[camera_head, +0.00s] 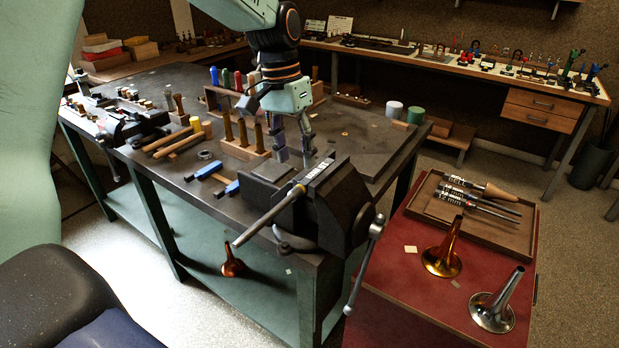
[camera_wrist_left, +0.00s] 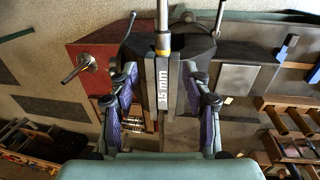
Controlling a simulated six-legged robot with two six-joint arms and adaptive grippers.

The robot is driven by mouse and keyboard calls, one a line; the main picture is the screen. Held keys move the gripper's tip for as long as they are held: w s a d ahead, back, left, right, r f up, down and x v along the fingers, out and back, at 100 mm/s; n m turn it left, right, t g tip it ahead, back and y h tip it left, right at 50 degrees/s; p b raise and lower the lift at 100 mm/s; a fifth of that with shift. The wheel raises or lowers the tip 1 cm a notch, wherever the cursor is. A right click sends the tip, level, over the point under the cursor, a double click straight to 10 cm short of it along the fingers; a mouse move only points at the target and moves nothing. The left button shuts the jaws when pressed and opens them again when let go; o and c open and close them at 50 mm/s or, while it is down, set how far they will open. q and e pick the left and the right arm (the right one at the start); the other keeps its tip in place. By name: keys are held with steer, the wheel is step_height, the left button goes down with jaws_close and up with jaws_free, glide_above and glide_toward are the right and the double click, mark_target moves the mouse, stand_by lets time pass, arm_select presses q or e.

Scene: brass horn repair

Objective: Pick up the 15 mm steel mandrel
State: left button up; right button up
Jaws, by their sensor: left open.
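The 15 mm steel mandrel (camera_head: 270,214) lies in the jaws of the bench vise (camera_head: 340,205), its grey rod jutting out past the table edge toward the lower left. Its flat shank, marked "15 mm", shows in the left wrist view (camera_wrist_left: 163,85), with a yellowish collar where the rod begins. My left gripper (camera_head: 294,156) is open and empty, pointing down just behind the vise. In the left wrist view its two fingers (camera_wrist_left: 160,88) stand on either side of the marked shank, apart from each other; I cannot tell whether they touch anything. My right gripper is not in view.
On the right, a red cabinet (camera_head: 395,290) carries a wooden tray (camera_head: 470,228) of mandrels and horn bells (camera_head: 442,258). The vise handle (camera_head: 365,262) hangs at the front.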

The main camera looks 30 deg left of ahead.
mark_target(300, 186)
arm_select(q)
steer(key=f, duration=0.4)
steer(key=d+f, duration=0.1)
steer(key=f, duration=0.1)
steer(key=shift+d+f+p, duration=0.1)
steer(key=shift+f+p, duration=0.15)
steer(key=shift+p, duration=0.05)
steer(key=shift+s+f, duration=0.15)
steer(key=shift+s+a, duration=0.25)
steer(key=shift+a, duration=0.35)
steer(key=shift+c, duration=1)
steer(key=shift+w+d+f, duration=0.1)
steer(key=shift+w+d, duration=0.25)
steer(key=shift+d, duration=0.15)
steer(key=c, duration=0.4)
steer(key=shift+s+a, duration=0.25)
steer(key=shift+a, duration=0.1)
jaws_close()
steer(key=shift+w+d, duration=0.1)
steer(key=shift+d, duration=0.05)
